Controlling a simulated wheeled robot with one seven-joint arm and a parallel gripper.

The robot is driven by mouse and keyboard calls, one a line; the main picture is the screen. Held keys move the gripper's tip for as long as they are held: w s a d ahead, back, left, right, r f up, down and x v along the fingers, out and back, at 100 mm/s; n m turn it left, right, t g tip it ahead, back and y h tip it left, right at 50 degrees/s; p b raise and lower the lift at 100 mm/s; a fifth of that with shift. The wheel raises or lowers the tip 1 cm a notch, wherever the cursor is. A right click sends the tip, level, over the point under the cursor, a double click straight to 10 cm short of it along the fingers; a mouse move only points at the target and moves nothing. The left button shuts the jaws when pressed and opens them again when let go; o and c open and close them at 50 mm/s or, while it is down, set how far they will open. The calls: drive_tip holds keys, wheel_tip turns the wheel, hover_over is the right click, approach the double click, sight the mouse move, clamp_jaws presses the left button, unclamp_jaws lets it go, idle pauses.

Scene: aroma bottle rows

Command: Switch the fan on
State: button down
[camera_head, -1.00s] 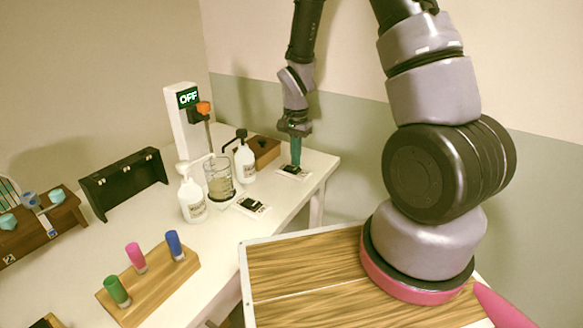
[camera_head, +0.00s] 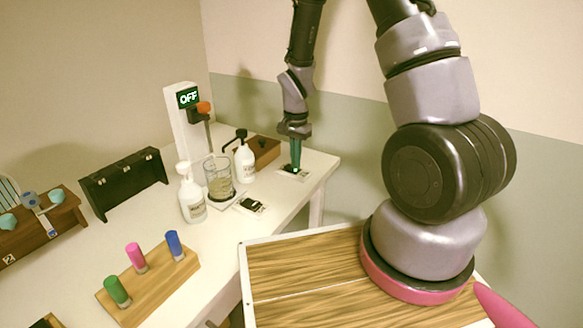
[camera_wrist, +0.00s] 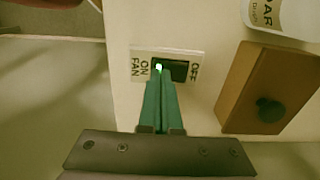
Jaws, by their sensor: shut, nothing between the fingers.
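The fan switch plate (camera_wrist: 198,53) is white, with a dark rocker (camera_wrist: 177,72) and the words FAN, ON and OFF in the wrist view. It lies flat on the white table; the plate also shows in the head view (camera_head: 303,177). My gripper (camera_wrist: 159,72) is shut and empty, pointing down, its green fingertips over the ON side of the rocker. A small bright greenish light shows at the tips. The fingers hide part of the rocker, and I cannot tell whether they touch it. In the head view my gripper (camera_head: 296,168) stands over the plate. I cannot pick out the fan.
A second switch plate (camera_head: 241,208) lies nearer. White bottles (camera_head: 192,202) (camera_head: 244,164) flank a glass beaker (camera_head: 218,183). A white post (camera_head: 176,130) carries a display reading OFF. A brown block (camera_wrist: 250,70) with a black knob stands right of the switch in the wrist view.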

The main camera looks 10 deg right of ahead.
wheel_tip(320, 180, up, 7)
drive_tip(key=shift+f, duration=0.2)
idle(0.5)
wheel_tip(320, 180, up, 11)
drive_tip(key=s+d+n+t, duration=0.1)
drive_tip(key=s+d+t, duration=0.1)
drive_tip(key=s+d+r+n+t+y, duration=0.1)
drive_tip(key=s+d+r+n+t, duration=0.1)
drive_tip(key=s+r, duration=0.6)
drive_tip(key=s+d+r+n+t+y, duration=0.1)
drive_tip(key=s+r+t, duration=0.2)
drive_tip(key=s+r, duration=0.5)
wheel_tip(320, 180, up, 3)
drive_tip(key=shift+d+r+n, duration=0.2)
drive_tip(key=shift+d+n, duration=0.2)
